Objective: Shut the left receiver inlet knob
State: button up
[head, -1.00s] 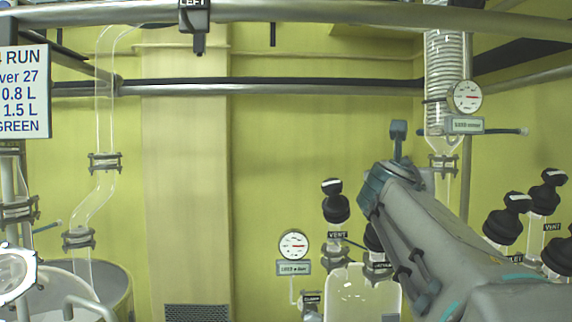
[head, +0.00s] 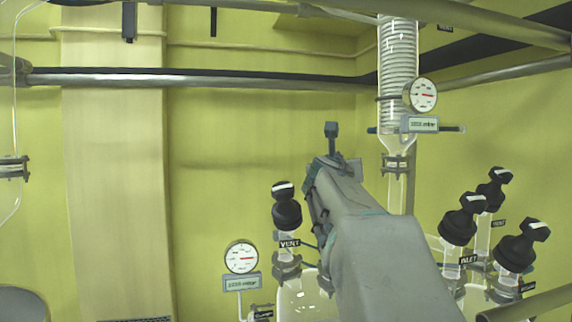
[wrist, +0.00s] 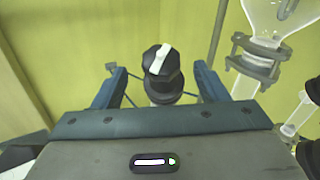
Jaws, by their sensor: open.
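In the wrist view, a black knob (wrist: 160,72) with a white bar on its top stands between the fingers of my gripper (wrist: 159,80). The bar runs nearly up and down the picture, leaning slightly right. The fingers are open, one on each side of the knob; I cannot tell whether either touches it. No label shows on this knob. In the head view, the left receiver (head: 296,300) is partly visible, with its VENT knob (head: 286,206) left of my arm. My arm hides the receiver's right side, and my fingertips are not clearly visible there.
Right of my arm stand several other black knobs, including one labelled INLET (head: 461,220) and one labelled VENT (head: 493,188). A glass condenser (head: 397,70) with a gauge (head: 424,95) hangs above. A glass neck with a clamp (wrist: 257,58) is close right of my gripper.

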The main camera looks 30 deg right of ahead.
jog(key=shift+p+x, duration=0.4)
jog(key=shift+x, duration=2.3)
jog(key=shift+s, duration=0.1)
jog(key=c, duration=1)
jog(key=shift+f+b, duration=0.1)
jog(key=shift+b, duration=0.2)
jog(key=shift+f+m+g+h+b, duration=0.1)
jog(key=shift+m+g+h+b, duration=0.5)
jog(key=shift+m+h+b, duration=0.25)
jog(key=shift+r+m+g+h+b, duration=0.15)
jog(key=shift+m+g+h, duration=0.4)
jog(key=shift+m+g, duration=0.55)
jog(key=shift+r+m+g+h+b, duration=0.15)
jog(key=shift+m+g+h, duration=0.5)
jog(key=shift+m, duration=0.7)
jog(key=shift+f, duration=0.1)
